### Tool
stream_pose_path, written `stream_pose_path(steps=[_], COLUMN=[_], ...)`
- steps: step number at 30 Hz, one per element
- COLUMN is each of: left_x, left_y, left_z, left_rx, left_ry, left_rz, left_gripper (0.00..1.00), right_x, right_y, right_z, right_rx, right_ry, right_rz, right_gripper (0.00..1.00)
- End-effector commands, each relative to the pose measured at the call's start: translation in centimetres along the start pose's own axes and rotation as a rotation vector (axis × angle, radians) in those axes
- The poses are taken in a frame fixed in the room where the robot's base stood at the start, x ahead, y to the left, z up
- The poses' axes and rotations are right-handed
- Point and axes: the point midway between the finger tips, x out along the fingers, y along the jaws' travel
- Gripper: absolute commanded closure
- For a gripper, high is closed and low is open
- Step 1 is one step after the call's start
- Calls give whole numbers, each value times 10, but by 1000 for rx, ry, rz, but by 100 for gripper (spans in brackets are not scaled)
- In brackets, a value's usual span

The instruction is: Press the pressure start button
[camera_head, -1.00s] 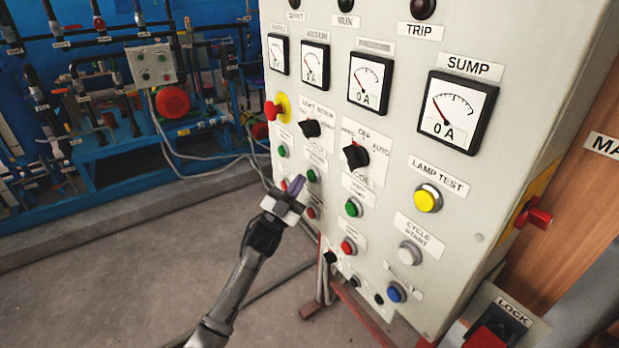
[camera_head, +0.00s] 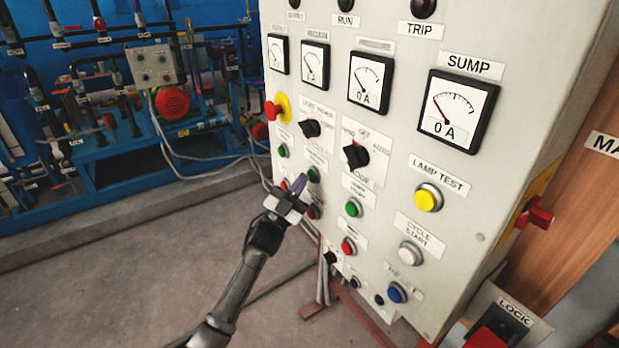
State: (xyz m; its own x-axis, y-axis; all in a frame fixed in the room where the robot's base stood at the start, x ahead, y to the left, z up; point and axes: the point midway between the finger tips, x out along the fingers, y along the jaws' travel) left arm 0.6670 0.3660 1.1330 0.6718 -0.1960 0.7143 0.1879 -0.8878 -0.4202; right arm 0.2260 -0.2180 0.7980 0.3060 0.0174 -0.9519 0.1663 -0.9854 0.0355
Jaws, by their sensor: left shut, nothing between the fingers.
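The grey control panel (camera_head: 400,135) has a row of green buttons with small, blurred labels. One green button (camera_head: 354,207) is in the third column, under the gauge (camera_head: 369,82) whose label seems to read PRESSURE; its own label is too blurred to read surely. Another green button (camera_head: 313,175) is in the second column. My left gripper (camera_head: 298,184) is shut and empty, its purple-tipped fingers pointing at the panel just left of the second-column green button. I cannot tell whether it touches the panel. My right gripper is out of view.
Red buttons (camera_head: 349,246) sit below the green ones, black selector knobs (camera_head: 355,155) above. A red emergency-stop knob (camera_head: 273,110) protrudes at the panel's left edge. Yellow (camera_head: 428,198) and white (camera_head: 410,253) buttons are on the right. The floor left of my arm is clear.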

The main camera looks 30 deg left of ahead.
Motion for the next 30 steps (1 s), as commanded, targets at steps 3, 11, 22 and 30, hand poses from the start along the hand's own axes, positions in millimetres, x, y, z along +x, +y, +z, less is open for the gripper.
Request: stream_pose_path(steps=[3, 11, 22, 30], left_x=[1, 2, 2, -4], left_y=[1, 3, 2, -3], left_z=[1, 3, 2, -3], left_rx=[0, -1, -1, 0], left_ry=[0, -2, -2, -3], left_rz=[0, 1, 1, 1], left_gripper=[100, 100, 100, 100], right_x=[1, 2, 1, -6], right_y=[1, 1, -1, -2], right_z=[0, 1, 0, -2], right_rx=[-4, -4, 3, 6], right_ry=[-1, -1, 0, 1], right_rz=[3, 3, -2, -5], right_gripper=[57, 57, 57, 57])
